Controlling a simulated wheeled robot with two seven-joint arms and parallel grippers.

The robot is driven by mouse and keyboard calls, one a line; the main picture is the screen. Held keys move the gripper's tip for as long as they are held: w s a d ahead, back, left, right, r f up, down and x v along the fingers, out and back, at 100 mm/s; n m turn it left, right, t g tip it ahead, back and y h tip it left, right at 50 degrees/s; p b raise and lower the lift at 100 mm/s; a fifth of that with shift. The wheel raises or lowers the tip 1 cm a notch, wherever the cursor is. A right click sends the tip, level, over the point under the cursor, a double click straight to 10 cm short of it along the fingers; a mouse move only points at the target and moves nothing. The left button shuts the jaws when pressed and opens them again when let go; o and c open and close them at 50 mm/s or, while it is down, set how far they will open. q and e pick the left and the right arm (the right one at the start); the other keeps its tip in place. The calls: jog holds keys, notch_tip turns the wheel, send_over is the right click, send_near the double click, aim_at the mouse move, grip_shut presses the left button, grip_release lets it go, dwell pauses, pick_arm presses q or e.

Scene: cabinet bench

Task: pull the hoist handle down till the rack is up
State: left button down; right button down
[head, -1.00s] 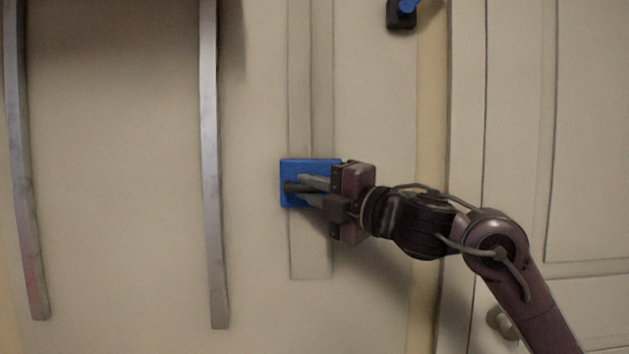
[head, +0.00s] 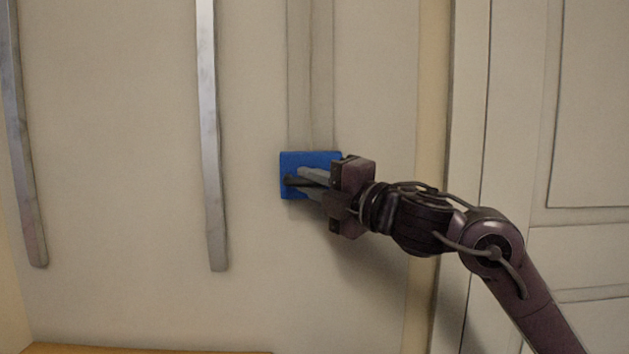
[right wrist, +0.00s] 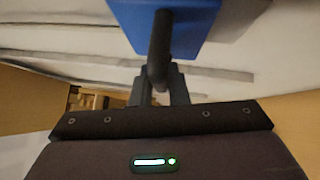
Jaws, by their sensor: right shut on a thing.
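The hoist handle is a blue block (head: 311,160) with a dark bar standing out from it, on a vertical channel (head: 311,75) in the cream wall. The block sits at the visible lower end of the channel. My right gripper (head: 308,180) comes in from the right and is shut on the handle's bar. In the right wrist view the blue block (right wrist: 184,22) is at the top, and the dark bar (right wrist: 160,50) runs down between the fingers (right wrist: 160,85). The rack cannot be made out in these frames. My left gripper is not in view.
Two vertical metal strips, one at far left (head: 22,150) and one nearer the middle (head: 210,150), stand on the wall left of the handle. A wooden surface (head: 140,349) shows along the bottom edge. A panelled door (head: 600,110) is at right. The wall between strips and handle is clear.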

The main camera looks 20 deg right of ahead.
jog(key=shift+a+f, duration=0.15)
jog(key=shift+f, duration=0.1)
jog(key=c, duration=1.7)
grip_release()
jog(key=o, duration=0.3)
jog(key=shift+w+a, duration=0.15)
jog(key=shift+w, duration=0.05)
jog(key=shift+s+r, duration=0.1)
